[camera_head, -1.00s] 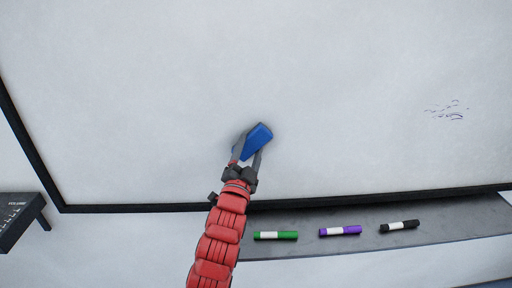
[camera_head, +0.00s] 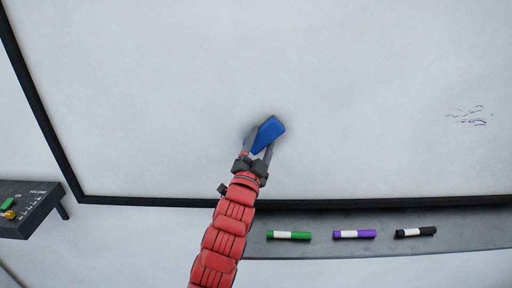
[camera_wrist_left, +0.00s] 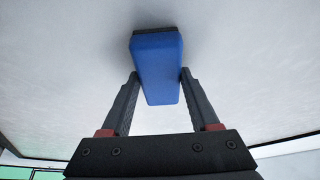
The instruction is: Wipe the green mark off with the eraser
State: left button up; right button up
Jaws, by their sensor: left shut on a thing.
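No green mark shows on the visible board; the part behind the eraser and arm is hidden. My right gripper is not in view.
A dark tray (camera_head: 370,246) below the board holds a green marker (camera_head: 289,235), a purple marker (camera_head: 354,234) and a black marker (camera_head: 415,232).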

aim_at(313, 132)
pick_arm(q)
jog(key=shift+d+f+b, duration=0.3)
jog(key=shift+d+b, duration=0.1)
jog(key=shift+d, duration=0.2)
jog(key=shift+d+r+b, duration=0.2)
jog(key=shift+d+b, duration=0.15)
jog(key=shift+d, duration=0.25)
jog(key=d+b, duration=0.3)
jog(key=shift+d, duration=0.3)
jog(key=shift+d+f+b, duration=0.2)
jog(key=shift+d+b, duration=0.45)
jog(key=shift+d, duration=0.05)
jog(key=shift+d+r+b, duration=0.2)
jog(key=shift+d+b, duration=0.45)
jog(key=shift+d, duration=0.5)
jog(key=shift+d+f+b, duration=0.15)
jog(key=shift+d+b, duration=0.6)
jog(key=shift+d, duration=0.05)
jog(key=shift+d+b, duration=0.45)
jog(key=shift+d, duration=0.5)
jog(key=shift+w, duration=0.1)
